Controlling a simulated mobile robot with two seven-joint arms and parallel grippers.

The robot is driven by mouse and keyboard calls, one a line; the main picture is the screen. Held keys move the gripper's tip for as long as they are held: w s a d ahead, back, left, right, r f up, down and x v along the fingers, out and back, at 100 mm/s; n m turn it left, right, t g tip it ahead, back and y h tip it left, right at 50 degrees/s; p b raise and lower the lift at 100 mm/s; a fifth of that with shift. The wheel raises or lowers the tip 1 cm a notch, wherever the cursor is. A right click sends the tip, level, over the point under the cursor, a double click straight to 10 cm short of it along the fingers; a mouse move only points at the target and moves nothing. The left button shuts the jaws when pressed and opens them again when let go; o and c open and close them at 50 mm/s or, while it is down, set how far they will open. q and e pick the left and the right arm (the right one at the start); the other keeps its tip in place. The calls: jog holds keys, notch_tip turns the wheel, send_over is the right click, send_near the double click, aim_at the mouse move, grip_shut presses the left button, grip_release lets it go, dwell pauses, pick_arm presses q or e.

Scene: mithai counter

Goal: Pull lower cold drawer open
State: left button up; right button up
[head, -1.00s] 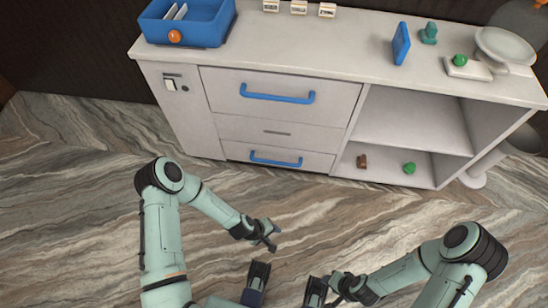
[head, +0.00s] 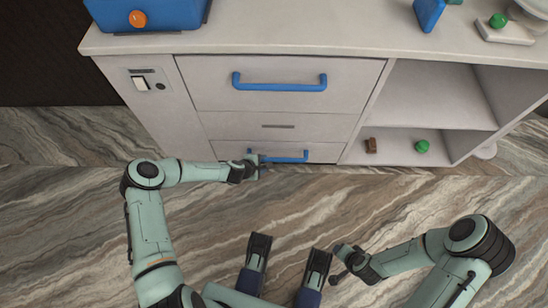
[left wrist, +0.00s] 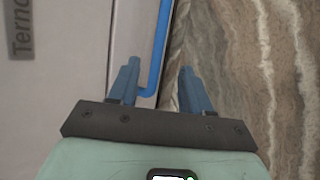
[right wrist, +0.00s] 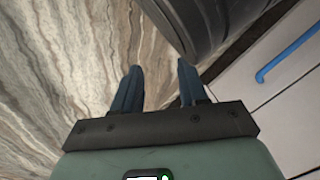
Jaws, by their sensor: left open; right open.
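The lower cold drawer (head: 228,149) is a pale grey front low in the counter, with a horizontal blue bar handle (head: 290,159). It looks shut. My left gripper (head: 260,166) is open at the left end of that handle. In the left wrist view, the blue handle (left wrist: 157,50) runs between the two open fingers (left wrist: 158,88), nearer the left one. I cannot tell whether they touch it. My right gripper (head: 337,264) is open and empty over the floor, away from the counter; its fingers also show apart in the right wrist view (right wrist: 157,86).
Above is a larger drawer (head: 215,85) with its own blue handle (head: 280,87), and a narrow panel (head: 320,127) between. Open shelves (head: 430,95) to the right hold a brown item (head: 371,145) and a green one (head: 422,146). The marbled floor (head: 220,215) in front is clear.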

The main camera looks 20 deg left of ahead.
aim_at(276, 160)
pick_arm(q)
jog(key=b+x, duration=0.5)
jog(key=x, duration=0.7)
jog(key=shift+d+b, duration=0.1)
jog(key=shift+b, duration=0.2)
jog(key=shift+w+d+f, duration=0.1)
jog(key=shift+w+f, duration=0.2)
jog(key=shift+f, duration=0.05)
pick_arm(e)
jog(key=s+d+f+g, duration=0.1)
jog(key=s+f+g, duration=0.3)
jog(key=s+f, duration=0.4)
jog(key=shift+s+d+f+m, duration=0.2)
jog(key=shift+s+d+m, duration=0.2)
jog(key=shift+s, duration=1.6)
pick_arm(q)
grip_shut()
pick_arm(e)
jog(key=shift+a, duration=0.1)
